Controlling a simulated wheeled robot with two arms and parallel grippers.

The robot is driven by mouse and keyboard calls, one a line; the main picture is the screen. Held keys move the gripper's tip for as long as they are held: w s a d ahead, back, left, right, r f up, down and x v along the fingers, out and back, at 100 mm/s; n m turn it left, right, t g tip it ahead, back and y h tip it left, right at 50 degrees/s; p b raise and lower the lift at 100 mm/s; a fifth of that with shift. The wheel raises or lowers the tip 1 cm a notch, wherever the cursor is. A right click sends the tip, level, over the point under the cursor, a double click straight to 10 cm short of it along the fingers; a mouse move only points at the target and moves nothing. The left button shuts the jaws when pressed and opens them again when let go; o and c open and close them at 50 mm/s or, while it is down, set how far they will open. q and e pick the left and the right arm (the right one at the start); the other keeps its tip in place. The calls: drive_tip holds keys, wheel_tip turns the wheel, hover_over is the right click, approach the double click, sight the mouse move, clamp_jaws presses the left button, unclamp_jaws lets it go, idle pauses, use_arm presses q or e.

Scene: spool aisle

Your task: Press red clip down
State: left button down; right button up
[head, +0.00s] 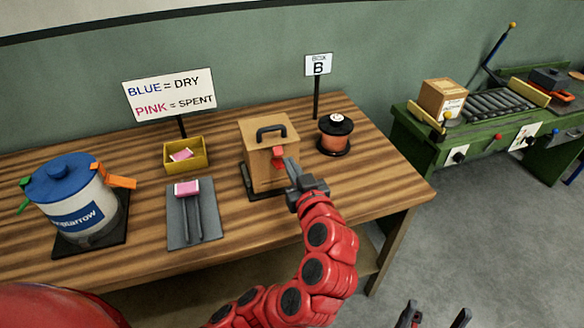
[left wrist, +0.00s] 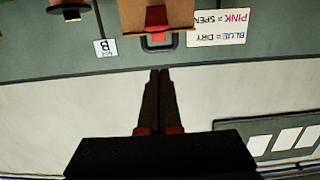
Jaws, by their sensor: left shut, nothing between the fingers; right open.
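A tan box (head: 258,168) with a dark handle on top stands on a dark base on the wooden table. The red clip (head: 278,152) is on its right-hand front side, near the top edge. My left gripper (head: 290,163) is shut and empty, its fingertips close to the clip's right; I cannot tell if they touch. In the left wrist view, which looks upside down, the clip (left wrist: 156,17) shows on the box above my shut fingers (left wrist: 159,72), with a gap in the picture. My right gripper (head: 436,317) is open and empty, low in the head view.
A copper-coloured spool (head: 335,138) stands right of the box. A yellow bin (head: 187,153), a grey tray (head: 181,225) with a pink packet (head: 187,188) and a blue-lidded drum (head: 78,195) are to the left. A green roller bench (head: 445,150) stands across the floor.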

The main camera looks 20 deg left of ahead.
use_arm(q)
drive_tip(key=p, duration=0.2)
hover_over(282, 165)
drive_tip(key=shift+f, duration=0.15)
drive_tip(key=f, duration=0.1)
drive_tip(key=s+d+f+p, duration=0.1)
drive_tip(key=shift+f, duration=0.35)
drive_tip(key=shift+s+f, duration=0.25)
drive_tip(key=shift+f, duration=0.45)
drive_tip(key=shift+s+d+f+t+y+b, duration=0.2)
drive_tip(key=shift+f+t+y+b, duration=0.55)
drive_tip(key=shift+b, duration=4.3)
drive_tip(key=shift+s+d+f+t+y+b, duration=0.15)
drive_tip(key=shift+f+t+y+b, duration=0.65)
drive_tip(key=shift+b, duration=4.2)
drive_tip(key=shift+s+d+f+t+y+b, duration=0.2)
drive_tip(key=shift+f+t+b, duration=1)
drive_tip(key=shift+b, duration=3.85)
drive_tip(key=shift+a, duration=0.15)
